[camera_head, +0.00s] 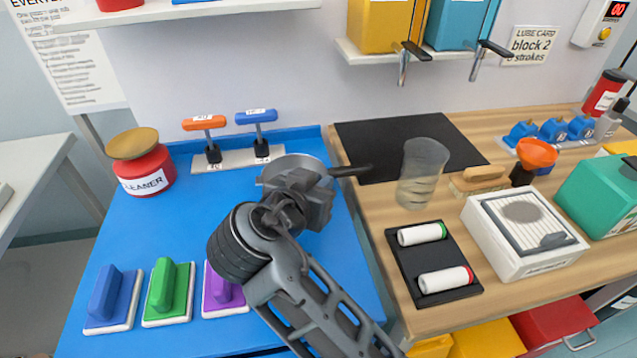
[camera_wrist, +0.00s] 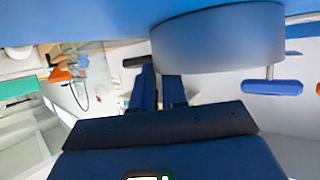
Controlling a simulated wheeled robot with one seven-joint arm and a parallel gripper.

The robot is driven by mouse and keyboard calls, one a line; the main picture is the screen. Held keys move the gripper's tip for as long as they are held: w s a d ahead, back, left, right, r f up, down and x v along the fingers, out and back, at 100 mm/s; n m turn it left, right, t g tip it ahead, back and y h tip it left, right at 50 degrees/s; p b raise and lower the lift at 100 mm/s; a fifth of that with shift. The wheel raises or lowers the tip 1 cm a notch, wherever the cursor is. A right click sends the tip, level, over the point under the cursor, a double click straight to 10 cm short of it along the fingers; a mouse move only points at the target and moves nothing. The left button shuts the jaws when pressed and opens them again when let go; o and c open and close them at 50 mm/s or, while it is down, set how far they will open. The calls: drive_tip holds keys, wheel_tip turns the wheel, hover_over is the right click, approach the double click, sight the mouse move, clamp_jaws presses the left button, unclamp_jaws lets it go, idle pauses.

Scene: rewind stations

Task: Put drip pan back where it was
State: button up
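The drip pan appears to be the round grey pan (camera_head: 297,163) with a black handle (camera_head: 352,171), at the back right of the blue table. Its handle points right, toward the wooden counter. In the wrist view its grey wall (camera_wrist: 218,38) fills the upper middle, and a short piece of handle shows at its left. My gripper (camera_head: 310,197) is at the pan's near side and covers part of it. In the wrist view its fingers (camera_wrist: 162,78) stand a little apart, with tips at the pan's lower left edge. Whether they clamp the pan is hidden.
A red cleaner tin (camera_head: 143,170) and orange and blue T-handles (camera_head: 204,123) stand behind left. Several coloured blocks (camera_head: 168,289) line the front. The table's left middle is clear.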

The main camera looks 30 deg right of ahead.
drive_tip(key=o, duration=0.4)
drive_tip(key=shift+r, duration=0.15)
drive_tip(key=shift+b+v, duration=0.4)
drive_tip(key=shift+v, duration=3.35)
